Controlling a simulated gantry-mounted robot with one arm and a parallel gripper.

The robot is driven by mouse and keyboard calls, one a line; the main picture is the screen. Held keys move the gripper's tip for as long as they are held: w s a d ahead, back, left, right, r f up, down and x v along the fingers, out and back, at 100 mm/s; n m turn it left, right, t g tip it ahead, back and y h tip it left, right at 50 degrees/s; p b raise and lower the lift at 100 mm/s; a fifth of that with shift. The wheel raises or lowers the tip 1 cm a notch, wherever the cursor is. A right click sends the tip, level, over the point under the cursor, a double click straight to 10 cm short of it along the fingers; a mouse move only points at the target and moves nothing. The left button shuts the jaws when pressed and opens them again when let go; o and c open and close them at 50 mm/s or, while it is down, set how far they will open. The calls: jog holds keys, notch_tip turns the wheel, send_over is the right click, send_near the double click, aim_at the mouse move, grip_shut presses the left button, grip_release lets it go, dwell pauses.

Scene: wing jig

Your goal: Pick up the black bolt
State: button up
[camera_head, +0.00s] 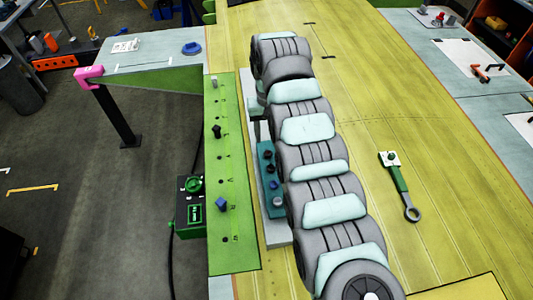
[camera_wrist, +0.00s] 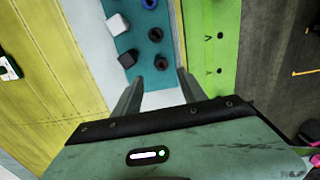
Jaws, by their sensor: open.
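A teal block (camera_head: 278,207) lies beside my arm and holds several fasteners; it also shows in the wrist view (camera_wrist: 136,42). In the wrist view two dark bolts (camera_wrist: 127,60) (camera_wrist: 156,34) stand in it, and another dark bolt (camera_wrist: 161,63) sits just beyond the fingertips. A pale square-headed bolt (camera_wrist: 117,24) and a blue round piece (camera_wrist: 149,4) are farther along. Another black bolt (camera_head: 216,130) stands on the green strip in the head view. My gripper (camera_wrist: 160,78) is open, its fingers apart and empty over the block's near end.
The green strip (camera_head: 232,245) with marked holes runs left of the block and carries a blue piece (camera_head: 221,203). A green-handled wrench-like tool (camera_head: 402,185) lies on the yellow wing panel (camera_head: 440,230). A green-and-black box (camera_head: 190,207) is at the strip's left edge.

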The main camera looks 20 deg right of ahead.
aim_at(268, 152)
jog(key=f+p, duration=0.1)
jog(key=f, duration=0.3)
jog(key=f+p, duration=0.1)
jog(key=f, duration=0.2)
jog(key=shift+a+f, duration=0.2)
jog(key=shift+f, duration=0.15)
grip_shut()
